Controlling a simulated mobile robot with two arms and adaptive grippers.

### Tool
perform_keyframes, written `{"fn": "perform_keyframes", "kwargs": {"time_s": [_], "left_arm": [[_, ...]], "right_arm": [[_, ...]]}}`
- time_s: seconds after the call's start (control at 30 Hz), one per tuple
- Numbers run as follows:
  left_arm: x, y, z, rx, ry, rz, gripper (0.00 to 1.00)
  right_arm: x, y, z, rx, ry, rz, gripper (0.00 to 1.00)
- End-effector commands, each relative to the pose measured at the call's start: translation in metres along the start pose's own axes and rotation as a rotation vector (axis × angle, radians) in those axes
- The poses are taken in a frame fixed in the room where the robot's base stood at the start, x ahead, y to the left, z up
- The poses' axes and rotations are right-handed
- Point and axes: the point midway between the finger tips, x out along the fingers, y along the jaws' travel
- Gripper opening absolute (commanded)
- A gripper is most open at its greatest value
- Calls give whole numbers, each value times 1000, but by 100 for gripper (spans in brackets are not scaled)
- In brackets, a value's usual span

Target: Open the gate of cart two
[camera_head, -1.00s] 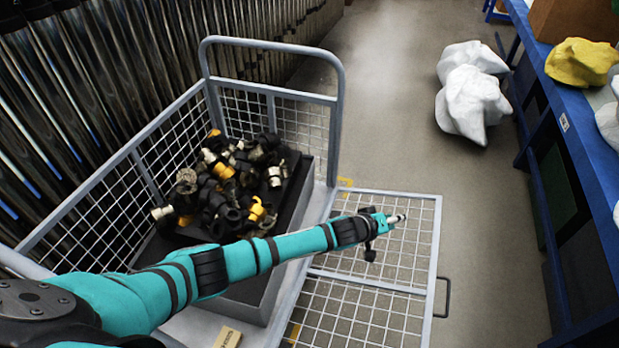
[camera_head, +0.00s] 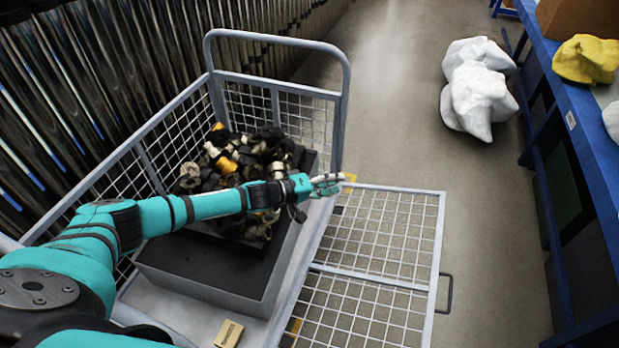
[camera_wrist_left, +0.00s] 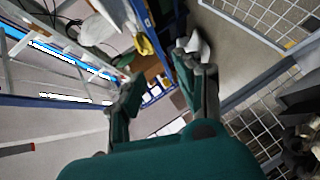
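The grey wire-mesh cart (camera_head: 335,130) holds a dark tray of fittings. Its mesh gate (camera_head: 440,240) is swung out from the cart's right side and extends over the floor, with a dark handle (camera_head: 447,293) on its outer edge. My left gripper (camera_head: 328,184) is above the cart's right edge, near the gate's far inner corner, and appears apart from the gate. In the left wrist view, my left gripper (camera_wrist_left: 158,85) has its fingers spread with nothing between them. The cart mesh also shows there at the right. My right gripper is not in view.
A dark tray (camera_head: 200,275) holds black and yellow fittings (camera_head: 240,160). A small tan block (camera_head: 229,334) lies on the cart bed. White sacks (camera_head: 478,90) lie on the floor beyond the gate. A blue workbench (camera_head: 575,120) runs along the right. Open floor lies between.

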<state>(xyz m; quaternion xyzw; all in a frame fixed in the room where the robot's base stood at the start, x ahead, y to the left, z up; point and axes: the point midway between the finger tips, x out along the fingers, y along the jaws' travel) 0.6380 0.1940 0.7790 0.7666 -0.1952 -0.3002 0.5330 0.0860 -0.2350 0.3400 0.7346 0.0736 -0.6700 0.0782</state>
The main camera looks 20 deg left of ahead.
Motion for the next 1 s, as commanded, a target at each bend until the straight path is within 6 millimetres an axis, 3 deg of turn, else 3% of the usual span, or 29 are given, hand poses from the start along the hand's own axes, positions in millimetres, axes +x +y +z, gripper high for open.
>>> {"fn": "perform_keyframes", "kwargs": {"time_s": [0.3,0.77,1.0], "left_arm": [[-35,-17,-35,-66,2,66,34],[-44,-17,-44,-84,1,84,34],[-44,-17,-44,-84,1,84,4]], "right_arm": [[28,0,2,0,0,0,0],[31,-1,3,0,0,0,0],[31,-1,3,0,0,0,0]]}}
